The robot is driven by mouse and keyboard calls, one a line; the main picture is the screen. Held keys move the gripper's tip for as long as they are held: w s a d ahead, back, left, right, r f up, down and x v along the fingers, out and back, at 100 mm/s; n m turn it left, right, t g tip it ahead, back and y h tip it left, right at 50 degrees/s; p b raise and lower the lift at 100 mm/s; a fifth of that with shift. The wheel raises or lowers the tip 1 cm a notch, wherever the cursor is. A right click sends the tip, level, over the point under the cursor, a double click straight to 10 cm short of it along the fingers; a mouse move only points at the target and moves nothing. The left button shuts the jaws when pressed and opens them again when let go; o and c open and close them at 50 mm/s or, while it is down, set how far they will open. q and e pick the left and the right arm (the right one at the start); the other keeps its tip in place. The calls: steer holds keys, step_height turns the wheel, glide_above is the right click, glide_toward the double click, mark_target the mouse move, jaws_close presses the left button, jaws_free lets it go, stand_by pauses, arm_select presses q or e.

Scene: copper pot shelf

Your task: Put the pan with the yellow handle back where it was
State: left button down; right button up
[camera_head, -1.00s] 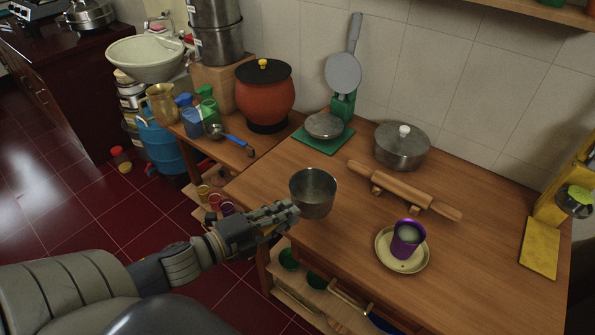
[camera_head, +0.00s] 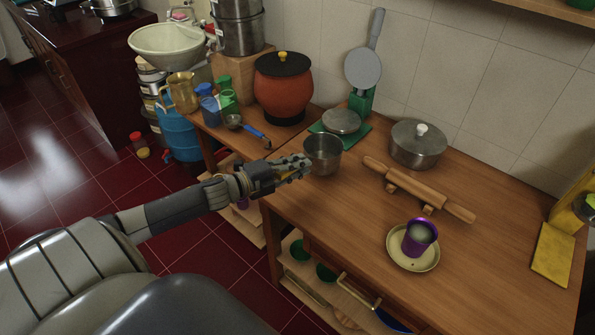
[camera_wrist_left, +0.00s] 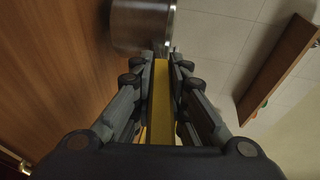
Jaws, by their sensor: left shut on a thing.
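The steel pan (camera_head: 322,156) is at the front left of the wooden table, just in front of the green stand with a round lid. Its yellow handle (camera_head: 287,176) points towards me and lies between the fingers of my left gripper (camera_head: 303,166). In the left wrist view the yellow handle (camera_wrist_left: 162,95) runs between the closed fingers (camera_wrist_left: 160,70), with the pan body (camera_wrist_left: 142,25) beyond the tips. I cannot tell whether the pan touches the table. My right gripper is not in view.
On the table (camera_head: 340,215) are a lidded steel pot (camera_head: 417,147), a rolling pin (camera_head: 418,190) and a purple cup (camera_head: 419,237) on a plate. A green stand (camera_head: 339,133) holds a round lid (camera_head: 341,121). An orange pot (camera_head: 283,92) stands on the left side table. The front middle is bare.

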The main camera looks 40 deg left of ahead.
arm_select(q)
steer(key=shift+d+f, duration=0.1)
steer(key=shift+f, duration=0.95)
steer(key=shift+f, duration=0.15)
steer(key=c, duration=1.6)
jaws_free()
steer(key=shift+s, duration=0.5)
steer(key=v, duration=1.1)
steer(key=shift+b, duration=0.3)
